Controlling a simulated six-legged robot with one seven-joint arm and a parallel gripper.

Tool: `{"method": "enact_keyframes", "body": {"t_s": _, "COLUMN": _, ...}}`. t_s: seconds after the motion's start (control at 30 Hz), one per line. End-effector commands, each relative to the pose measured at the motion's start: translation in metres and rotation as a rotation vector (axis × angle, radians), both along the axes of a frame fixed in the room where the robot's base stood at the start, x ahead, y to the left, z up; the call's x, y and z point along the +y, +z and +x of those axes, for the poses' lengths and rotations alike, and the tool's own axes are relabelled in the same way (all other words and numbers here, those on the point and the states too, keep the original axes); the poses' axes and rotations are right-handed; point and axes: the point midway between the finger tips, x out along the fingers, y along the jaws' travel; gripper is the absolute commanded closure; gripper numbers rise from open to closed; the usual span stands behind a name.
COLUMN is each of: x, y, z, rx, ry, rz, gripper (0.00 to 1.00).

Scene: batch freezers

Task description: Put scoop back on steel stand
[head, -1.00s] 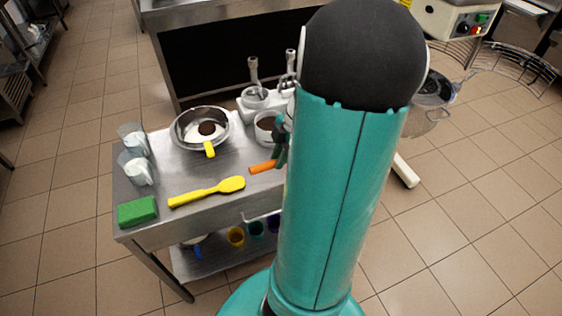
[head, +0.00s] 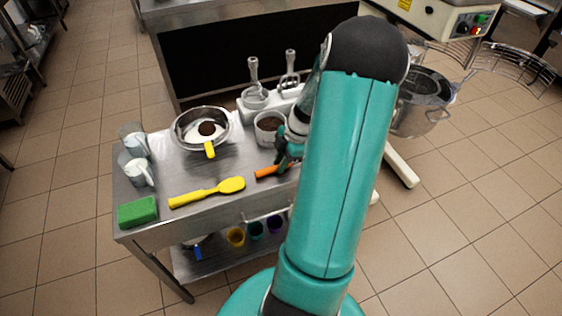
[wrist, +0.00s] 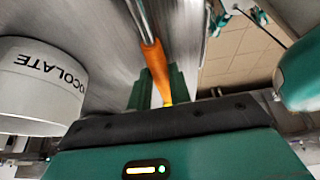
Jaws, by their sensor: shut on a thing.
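The scoop's orange handle (head: 267,171) shows at the right part of the steel table, just left of my gripper (head: 284,158). In the wrist view the orange handle (wrist: 156,68) sits between the two green fingers of my gripper (wrist: 160,90), which is shut on it. A metal shaft runs on from the handle to the top edge of that view; the scoop's head is out of sight. I cannot tell if the scoop is clear of the tabletop. A pale stand (head: 284,98) with two upright metal-handled tools is at the table's back edge, partly hidden by my arm.
A white chocolate tub (head: 268,131) stands close behind my gripper; it also shows in the wrist view (wrist: 38,88). A steel bowl (head: 187,138), yellow spatula (head: 205,192), green sponge (head: 138,212) and clear jugs (head: 138,172) occupy the table's left. A pot (head: 425,105) is at the right.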

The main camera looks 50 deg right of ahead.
Motion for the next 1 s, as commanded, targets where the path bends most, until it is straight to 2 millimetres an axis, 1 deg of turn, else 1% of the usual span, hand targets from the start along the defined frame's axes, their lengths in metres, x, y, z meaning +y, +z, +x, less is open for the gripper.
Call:
{"method": "enact_keyframes", "body": {"t_s": 0.17, "x": 0.000, "y": -0.003, "z": 0.000, "rx": 0.000, "ry": 0.000, "rz": 0.001, "gripper": 1.00}}
{"method": "enact_keyframes", "body": {"t_s": 0.2, "x": 0.000, "y": -0.003, "z": 0.000, "rx": 0.000, "ry": 0.000, "rz": 0.000, "gripper": 0.76}}
{"method": "enact_keyframes", "body": {"t_s": 0.3, "x": 0.000, "y": -0.003, "z": 0.000, "rx": 0.000, "ry": 0.000, "rz": 0.000, "gripper": 0.58}}
{"method": "enact_keyframes", "body": {"t_s": 0.57, "x": 0.000, "y": -0.002, "z": 0.000, "rx": 0.000, "ry": 0.000, "rz": 0.000, "gripper": 0.58}}
{"method": "enact_keyframes", "body": {"t_s": 0.67, "x": 0.000, "y": 0.002, "z": 0.000, "rx": 0.000, "ry": 0.000, "rz": -0.001, "gripper": 0.58}}
{"method": "enact_keyframes", "body": {"t_s": 0.77, "x": -0.005, "y": 0.012, "z": -0.002, "rx": -0.001, "ry": -0.001, "rz": -0.003, "gripper": 0.58}}
{"method": "enact_keyframes", "body": {"t_s": 0.83, "x": -0.009, "y": 0.023, "z": -0.005, "rx": -0.002, "ry": -0.002, "rz": -0.004, "gripper": 0.58}}
{"method": "enact_keyframes", "body": {"t_s": 1.0, "x": -0.021, "y": 0.058, "z": -0.013, "rx": -0.002, "ry": -0.002, "rz": -0.006, "gripper": 0.58}}
